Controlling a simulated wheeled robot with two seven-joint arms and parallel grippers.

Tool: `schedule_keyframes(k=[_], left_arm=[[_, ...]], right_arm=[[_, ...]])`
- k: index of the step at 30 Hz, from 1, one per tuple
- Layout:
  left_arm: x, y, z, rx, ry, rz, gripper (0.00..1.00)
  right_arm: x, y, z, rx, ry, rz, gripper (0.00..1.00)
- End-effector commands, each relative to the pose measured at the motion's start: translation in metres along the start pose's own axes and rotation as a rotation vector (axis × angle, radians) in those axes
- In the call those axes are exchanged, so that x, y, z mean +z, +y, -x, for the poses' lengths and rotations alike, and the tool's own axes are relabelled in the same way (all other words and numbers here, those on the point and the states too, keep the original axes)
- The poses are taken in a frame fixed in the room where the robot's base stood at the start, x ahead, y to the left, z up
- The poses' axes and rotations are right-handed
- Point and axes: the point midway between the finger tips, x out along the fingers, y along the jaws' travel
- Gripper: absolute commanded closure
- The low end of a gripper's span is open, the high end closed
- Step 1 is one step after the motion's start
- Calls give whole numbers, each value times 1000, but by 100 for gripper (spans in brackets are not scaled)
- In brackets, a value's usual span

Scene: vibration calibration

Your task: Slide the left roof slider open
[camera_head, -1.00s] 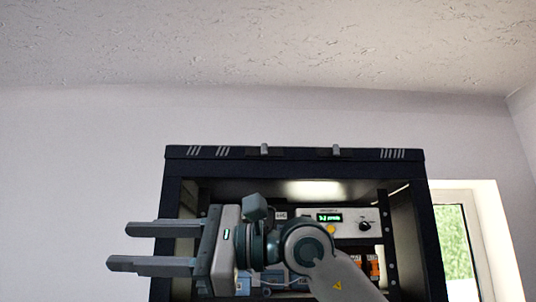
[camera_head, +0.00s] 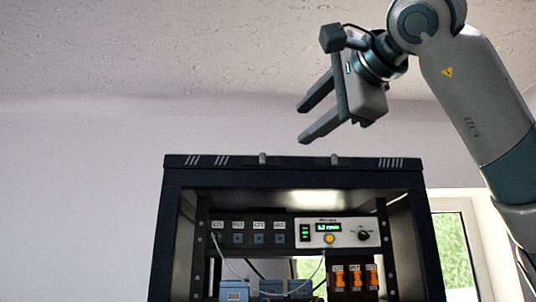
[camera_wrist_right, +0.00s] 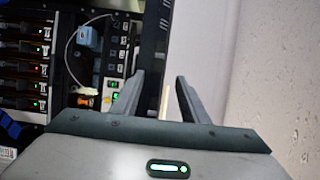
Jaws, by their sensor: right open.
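The dark cabinet (camera_head: 180,180) stands ahead with its roof edge seen from the front. The left roof slider (camera_head: 262,158) shows as a small grey tab on that edge, and a second tab (camera_head: 335,160) stands to its right. Slits are marked near both roof corners. My right gripper (camera_head: 301,123) is open and empty, above the roof, its fingers pointing left and down, apart from the slider. In the right wrist view its open fingers (camera_wrist_right: 160,85) point past the cabinet's edge; a thin pale strip shows between them, unclear what. The roof's top surface is hidden. My left gripper is not seen.
Inside the cabinet are a panel with a green display (camera_head: 335,232), orange switches (camera_head: 355,277) and blue boxes (camera_head: 234,290) with cables. A window (camera_head: 455,245) is at the right. The space above the roof at left is free.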

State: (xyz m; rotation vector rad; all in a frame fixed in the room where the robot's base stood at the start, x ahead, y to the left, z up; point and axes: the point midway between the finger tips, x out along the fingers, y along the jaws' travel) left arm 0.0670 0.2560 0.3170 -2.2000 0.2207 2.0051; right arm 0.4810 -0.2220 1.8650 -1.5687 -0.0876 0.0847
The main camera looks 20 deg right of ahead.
Motion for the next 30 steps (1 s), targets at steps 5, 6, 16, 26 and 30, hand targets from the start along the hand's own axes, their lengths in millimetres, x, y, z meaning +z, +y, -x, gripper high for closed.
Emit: schedule_keyframes(k=[5, 6, 16, 26, 30], left_arm=[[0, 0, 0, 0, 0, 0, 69], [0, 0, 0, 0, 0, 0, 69], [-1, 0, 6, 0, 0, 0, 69], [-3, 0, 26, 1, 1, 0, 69], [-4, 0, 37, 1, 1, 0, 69]], right_arm=[[0, 0, -1, 1, -1, 0, 59], [0, 0, -1, 1, -1, 0, 59], [1, 0, -13, 3, -2, 0, 59], [1, -2, -61, 5, -2, 0, 59], [1, -2, -86, 4, -3, 0, 59]])
